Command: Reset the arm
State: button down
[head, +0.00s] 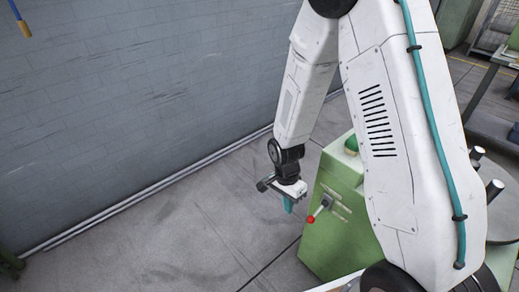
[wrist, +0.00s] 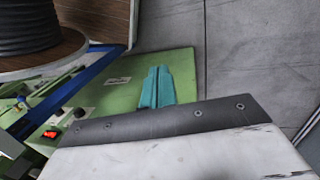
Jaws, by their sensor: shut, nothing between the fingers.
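My gripper (head: 288,208) hangs pointing down at the end of my white arm in the head view, beside the left side of a green machine (head: 335,230). Its teal fingers also show in the wrist view (wrist: 158,70); they are together, with nothing between them. My arm is bent, with the forearm slanting down to the wrist. In the head view my arm hides part of the machine.
A lever with a red knob (head: 311,219) sticks out of the machine close to my gripper. The wrist view shows a black cable reel (wrist: 40,28), a blue bar (wrist: 75,85) and a red switch (wrist: 50,134). A grey wall (head: 130,90) and bare floor (head: 190,225) lie left.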

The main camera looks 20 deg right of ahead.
jog(key=s+r+n+t, duration=0.1)
jog(key=s+r+n, duration=0.3)
jog(key=r, duration=0.7)
jog(key=s+d+r+n+t, duration=0.1)
jog(key=s+r+n, duration=0.3)
jog(key=s+r, duration=0.5)
jog(key=s+d+r+n+t, duration=0.1)
jog(key=s+r+n, duration=0.4)
jog(key=r, duration=1)
jog(key=shift+s+d+r+t, duration=0.2)
jog(key=shift+s+d+t, duration=0.1)
jog(key=shift+s, duration=0.35)
